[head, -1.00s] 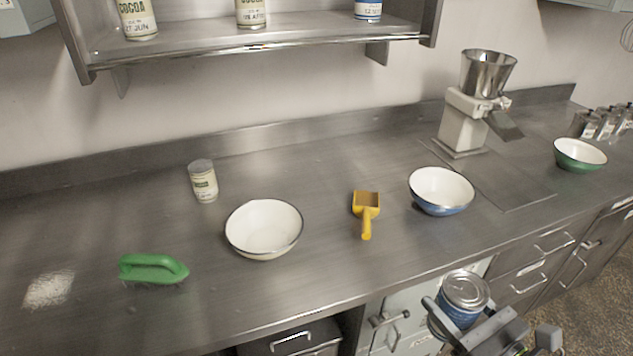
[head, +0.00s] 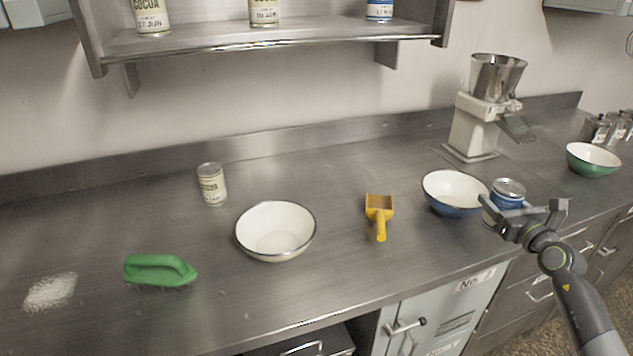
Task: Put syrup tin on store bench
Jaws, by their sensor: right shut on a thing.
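My right gripper (head: 514,214) is shut on a blue tin (head: 508,193) with a bare metal lid, which looks like the syrup tin. It holds the tin upright at the bench's front edge, just right of a blue bowl (head: 455,193). Whether the tin touches the bench is hidden by the gripper. The steel bench (head: 330,225) runs across the view. My left gripper is not in view.
On the bench are a green brush (head: 160,269), white powder (head: 50,291), a small cocoa tin (head: 212,184), a white bowl (head: 275,231), a yellow scoop (head: 380,216), a mill (head: 480,115) and a green bowl (head: 593,159). A shelf (head: 270,38) overhangs the back.

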